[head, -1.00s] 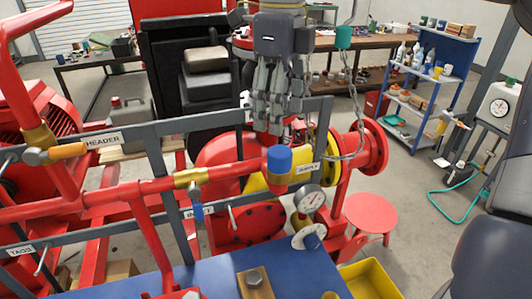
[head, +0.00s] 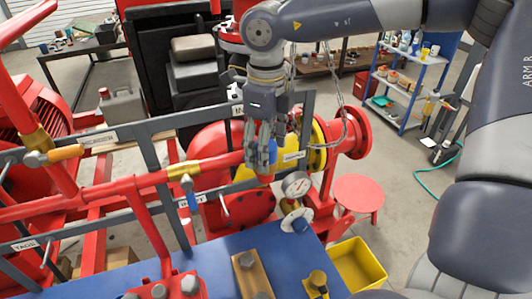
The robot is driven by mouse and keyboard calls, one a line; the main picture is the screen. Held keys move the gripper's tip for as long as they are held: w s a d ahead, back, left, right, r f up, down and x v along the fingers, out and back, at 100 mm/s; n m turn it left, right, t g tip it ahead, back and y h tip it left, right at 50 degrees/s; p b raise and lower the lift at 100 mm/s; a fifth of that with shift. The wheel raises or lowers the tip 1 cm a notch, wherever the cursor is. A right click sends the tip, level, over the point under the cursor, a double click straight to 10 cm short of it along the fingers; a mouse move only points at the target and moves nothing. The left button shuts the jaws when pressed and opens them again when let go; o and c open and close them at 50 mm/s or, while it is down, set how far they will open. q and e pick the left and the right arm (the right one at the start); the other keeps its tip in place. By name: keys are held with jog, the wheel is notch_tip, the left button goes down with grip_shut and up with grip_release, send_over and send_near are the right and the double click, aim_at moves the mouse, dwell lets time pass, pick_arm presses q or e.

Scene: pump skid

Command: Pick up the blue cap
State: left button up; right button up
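The blue cap (head: 272,151) sits on top of a short upright red pipe stub (head: 264,179) at the right end of the red pipe, in the middle of the head view. My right gripper (head: 261,162) points down over it, with its grey fingers around the cap's sides. The fingers hide most of the cap; only a strip of blue shows at the right. I cannot tell whether the fingers press on the cap. My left gripper is not in view.
A grey label frame (head: 155,160) runs close behind the pipe. A blue-handled valve (head: 190,195), a pressure gauge (head: 296,184) and a hanging chain (head: 343,100) are near. The blue skid deck (head: 215,270) and yellow bin (head: 358,265) lie in front.

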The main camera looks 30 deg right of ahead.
jog(key=shift+c, duration=1.4)
jog(key=c, duration=1)
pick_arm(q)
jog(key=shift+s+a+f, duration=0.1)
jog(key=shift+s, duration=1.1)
pick_arm(e)
jog(key=shift+r, duration=0.15)
jog(key=shift+w+r+b, duration=0.15)
jog(key=shift+r+b, duration=0.2)
notch_tip(320, 180, up, 9)
jog(key=b, duration=0.2)
jog(key=shift+a+r+b, duration=0.1)
jog(key=shift+b, duration=0.3)
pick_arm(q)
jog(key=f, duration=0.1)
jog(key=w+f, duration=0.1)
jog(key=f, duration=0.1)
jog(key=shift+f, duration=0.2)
